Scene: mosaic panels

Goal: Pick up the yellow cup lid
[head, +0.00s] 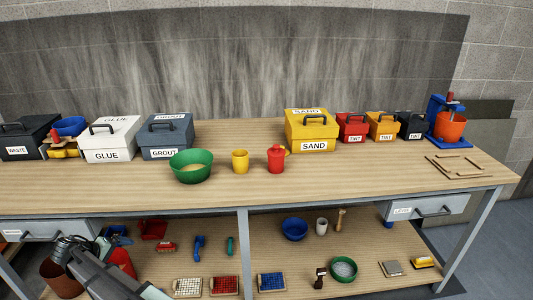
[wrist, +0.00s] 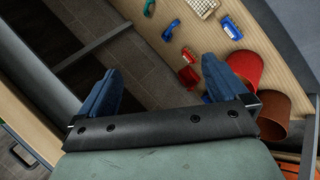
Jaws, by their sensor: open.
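A yellow cup (head: 240,161) stands upright on the bench top in the head view, right of the green bowl. A red cup (head: 276,160) with a knobbed red top stands to its right. A small yellow patch (head: 287,150) shows beside the red cup; I cannot tell whether it is a lid or a handle. I make out no separate yellow cup lid for certain. My gripper (wrist: 160,88) is open and empty in the wrist view, its blue fingers wide apart. It is low at the left, in front of the bench, far from the cups.
The green bowl (head: 191,167) stands left of the yellow cup. Labelled boxes, including the yellow sand box (head: 312,131), line the back. The front of the bench top is mostly clear. The lower shelf holds brushes, tiles and bowls. A red bucket (wrist: 244,69) and brown bucket (wrist: 273,108) are near my gripper.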

